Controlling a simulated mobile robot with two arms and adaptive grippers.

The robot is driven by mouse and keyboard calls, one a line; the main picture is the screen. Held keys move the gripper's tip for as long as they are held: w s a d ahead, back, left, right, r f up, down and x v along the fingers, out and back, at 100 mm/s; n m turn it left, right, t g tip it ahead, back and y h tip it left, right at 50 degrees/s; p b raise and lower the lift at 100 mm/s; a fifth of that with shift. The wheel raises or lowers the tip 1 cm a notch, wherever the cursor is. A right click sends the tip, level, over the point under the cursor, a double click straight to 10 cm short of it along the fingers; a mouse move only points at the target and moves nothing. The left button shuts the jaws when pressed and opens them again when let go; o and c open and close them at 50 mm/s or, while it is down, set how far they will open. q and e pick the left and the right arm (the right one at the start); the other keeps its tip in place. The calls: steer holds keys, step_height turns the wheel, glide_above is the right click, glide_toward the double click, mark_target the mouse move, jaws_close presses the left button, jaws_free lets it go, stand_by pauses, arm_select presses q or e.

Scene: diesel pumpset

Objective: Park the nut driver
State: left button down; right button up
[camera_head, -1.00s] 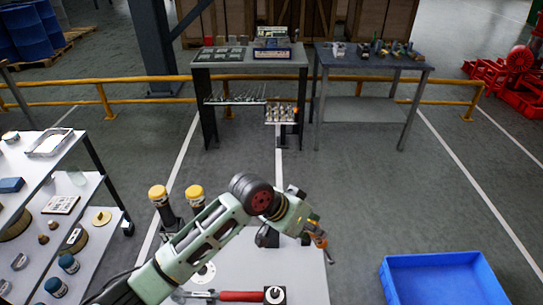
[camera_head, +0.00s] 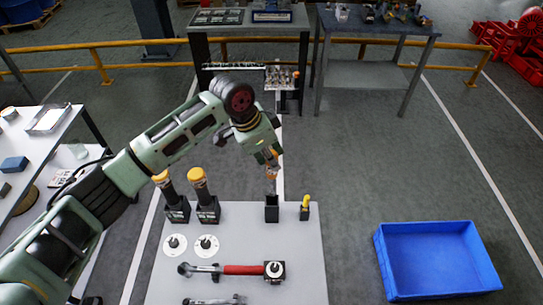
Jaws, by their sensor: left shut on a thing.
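My left gripper (camera_head: 268,158) points down over the white worktable (camera_head: 240,242), shut on the nut driver (camera_head: 271,173). The nut driver has an orange part near the fingers and hangs roughly upright. Its lower end is at the top of a black block holder (camera_head: 272,212); I cannot tell how far it sits inside. The gripper fingers partly hide the handle. My right gripper is not in view.
Two yellow-capped tools (camera_head: 198,178) stand in black holders at left. A small yellow-topped piece (camera_head: 305,203) stands close right of the block holder. A red-handled wrench (camera_head: 240,269) lies in front. A blue bin (camera_head: 440,260) is at right.

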mark_target(271, 192)
arm_select(q)
steer(key=shift+r+p, duration=0.3)
step_height(271, 192, down, 13)
steer(key=b, duration=0.5)
steer(key=shift+f, duration=0.1)
steer(key=shift+p, duration=0.5)
stand_by(0.9)
steer(key=shift+f+b, duration=0.6)
steer(key=shift+f, duration=0.4)
stand_by(0.5)
steer(key=c, duration=1.4)
jaws_free()
